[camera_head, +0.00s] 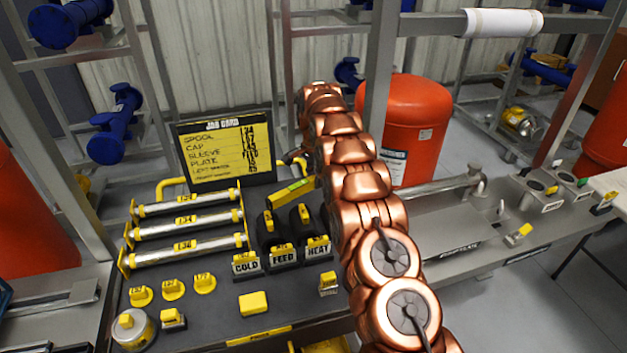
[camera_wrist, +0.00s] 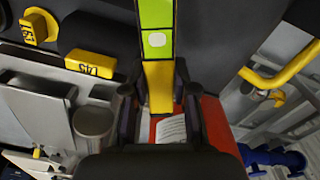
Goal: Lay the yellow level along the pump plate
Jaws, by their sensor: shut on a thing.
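The yellow level (camera_head: 291,193), a bar with green panels, is in the air above the dark bench, left of my copper-coloured arm. In the wrist view the level (camera_wrist: 157,42) runs up from between the fingers of my gripper (camera_wrist: 160,95), which is shut on its yellow end. In the head view my arm hides the gripper. A bare grey plate surface (camera_head: 430,235) lies on the skid right of the arm; I cannot tell whether it is the pump plate. The level is apart from it.
The dark bench (camera_head: 218,290) holds yellow-ended spools (camera_head: 188,220), yellow caps (camera_head: 173,289), black sleeves (camera_head: 268,229) and labelled stands (camera_head: 283,257). A job card board (camera_head: 224,150) stands behind them. A red tank (camera_head: 407,125) and rack posts are behind my arm.

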